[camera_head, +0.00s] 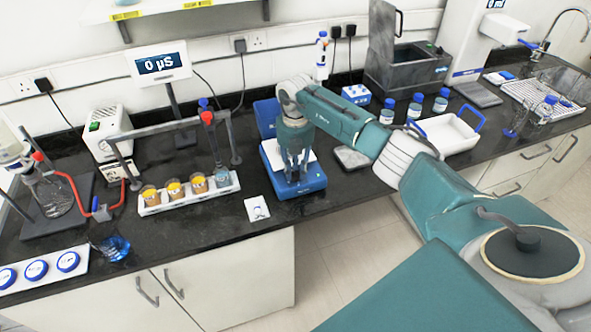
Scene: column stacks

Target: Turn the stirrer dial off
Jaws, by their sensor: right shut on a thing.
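The stirrer (318,179) is a blue box with a pale top plate, standing on the dark bench near its front edge. My right gripper (295,178) reaches down onto it from above, fingers pointing down at its front part. The fingers are close together and shut on the stirrer dial, which they hide, so its setting cannot be read. My left gripper is not in view.
A white rack (188,203) with several small beakers stands left of the stirrer. A white card (257,208) lies before it. A grey pad (351,158), blue-capped bottles (415,106) and a white tray (447,136) are to the right. A blue-liquid beaker (115,248) is at front left.

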